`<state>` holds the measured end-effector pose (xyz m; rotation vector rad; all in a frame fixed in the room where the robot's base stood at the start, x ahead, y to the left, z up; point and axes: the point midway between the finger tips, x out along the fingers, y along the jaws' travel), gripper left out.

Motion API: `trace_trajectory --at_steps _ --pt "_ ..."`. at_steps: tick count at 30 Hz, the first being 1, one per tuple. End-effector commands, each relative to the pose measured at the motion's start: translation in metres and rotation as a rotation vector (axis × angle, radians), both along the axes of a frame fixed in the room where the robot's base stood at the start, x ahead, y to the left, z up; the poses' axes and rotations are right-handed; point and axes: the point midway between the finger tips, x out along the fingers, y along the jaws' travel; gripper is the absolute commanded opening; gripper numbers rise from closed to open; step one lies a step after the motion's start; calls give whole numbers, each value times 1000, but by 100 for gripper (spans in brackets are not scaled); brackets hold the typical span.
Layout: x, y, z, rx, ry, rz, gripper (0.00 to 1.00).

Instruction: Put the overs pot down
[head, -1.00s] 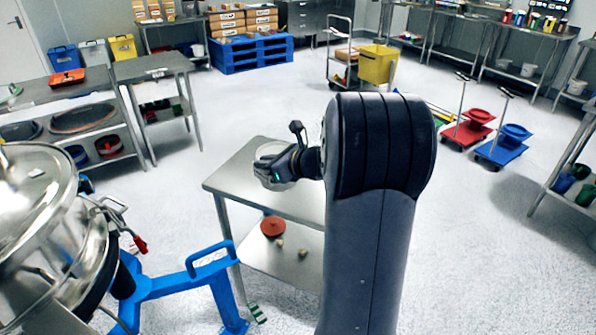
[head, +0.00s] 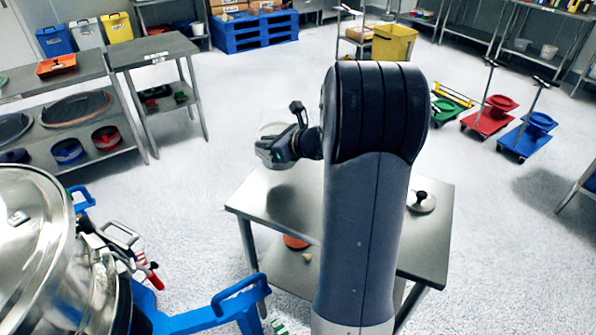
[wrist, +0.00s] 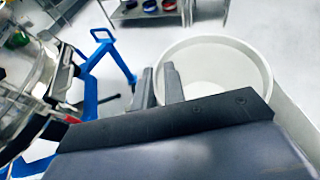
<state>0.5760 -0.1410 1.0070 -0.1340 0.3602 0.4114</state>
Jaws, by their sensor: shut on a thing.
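The overs pot is a white round open pot (head: 270,129), partly hidden behind my gripper (head: 264,152) in the head view. In the wrist view the pot (wrist: 235,60) is seen from above, and its inside looks pale, with no clear contents. My gripper (wrist: 160,84) is shut on the near left side of its wall. The pot looks upright. In the head view it shows over the far left end of the steel table (head: 280,205). I cannot tell whether its base touches anything; my gripper hides it.
A round plate with a black knob (head: 422,201) lies on the table's right side. A red item (head: 295,241) is on its lower shelf. A steel sifter (head: 35,240) and blue frame (head: 215,308) stand at lower left. My arm hides the table's middle.

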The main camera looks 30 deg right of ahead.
Motion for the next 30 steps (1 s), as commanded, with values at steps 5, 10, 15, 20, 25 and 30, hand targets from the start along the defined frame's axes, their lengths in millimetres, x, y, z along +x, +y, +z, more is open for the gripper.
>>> trace_trajectory --at_steps 5,10,15,20,25,30 --pt "0 0 -29 2 1 0 0" --pt "0 0 -47 3 1 0 0" --pt "0 0 -69 1 1 1 0" --pt "0 0 -70 0 -2 0 0" --pt "0 0 -72 0 -1 0 0" --pt "0 0 -73 -1 0 0 18"
